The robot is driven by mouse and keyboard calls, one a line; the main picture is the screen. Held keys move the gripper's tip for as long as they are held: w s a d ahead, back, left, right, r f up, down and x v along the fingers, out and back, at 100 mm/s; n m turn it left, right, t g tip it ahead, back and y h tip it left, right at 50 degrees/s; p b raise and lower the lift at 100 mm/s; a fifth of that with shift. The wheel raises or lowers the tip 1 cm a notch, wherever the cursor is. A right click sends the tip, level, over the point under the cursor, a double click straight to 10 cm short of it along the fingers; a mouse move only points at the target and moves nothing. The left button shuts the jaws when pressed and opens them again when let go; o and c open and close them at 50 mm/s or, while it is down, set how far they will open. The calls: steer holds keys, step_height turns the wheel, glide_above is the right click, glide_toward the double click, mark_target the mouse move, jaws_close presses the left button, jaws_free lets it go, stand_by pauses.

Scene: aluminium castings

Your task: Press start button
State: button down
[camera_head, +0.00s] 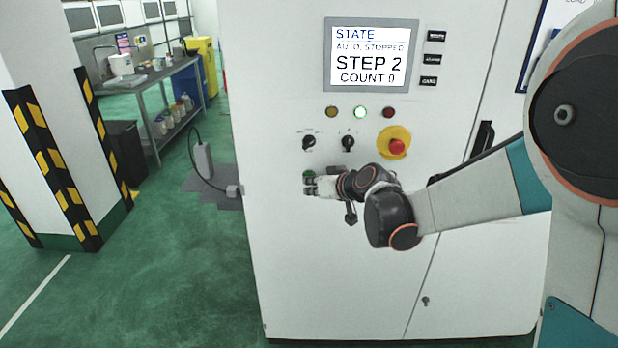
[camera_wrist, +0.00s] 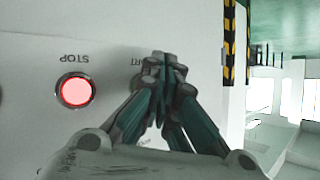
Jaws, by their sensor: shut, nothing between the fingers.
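The white control cabinet (camera_head: 290,265) fills the middle of the head view. My gripper (camera_head: 309,186) is shut and empty, with its fingertips at the cabinet's front face. A small dark green button (camera_head: 308,174) shows just above the fingertips, partly covered by them. In the wrist view the shut fingers (camera_wrist: 162,62) cover most of an upside-down label ending in "RT" and hide the start button below it. I cannot tell whether the fingertips touch the button. The red lit stop button (camera_wrist: 76,91) is left of the fingers, under an upside-down "STOP" label.
The screen (camera_head: 371,55) reads "AUTO, STOPPED", "STEP 2", "COUNT 0". Below it are the lit green lamp (camera_head: 360,112), two rotary switches (camera_head: 348,143) and a red emergency stop (camera_head: 397,147) on yellow. A striped pillar (camera_head: 40,130) and open green floor lie to the left.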

steer(key=shift+w, duration=0.25)
steer(key=shift+s, duration=0.15)
stand_by(0.5)
steer(key=shift+s, duration=0.7)
steer(key=s, duration=0.5)
steer(key=shift+a, duration=0.15)
stand_by(0.6)
steer(key=s+d+m+g+h, duration=0.1)
steer(key=s+d+h, duration=0.1)
steer(key=s+d, duration=0.4)
steer(key=s+d+r+m+g+h, duration=0.1)
steer(key=s+d, duration=0.5)
steer(key=s, duration=0.7)
steer(key=s+d+r+m+g+h, duration=0.1)
steer(key=s+d+h, duration=0.3)
steer(key=s, duration=0.5)
steer(key=d+m, duration=0.1)
steer(key=d, duration=0.1)
steer(key=shift+s+d+r, duration=0.2)
steer(key=shift+s+d, duration=0.2)
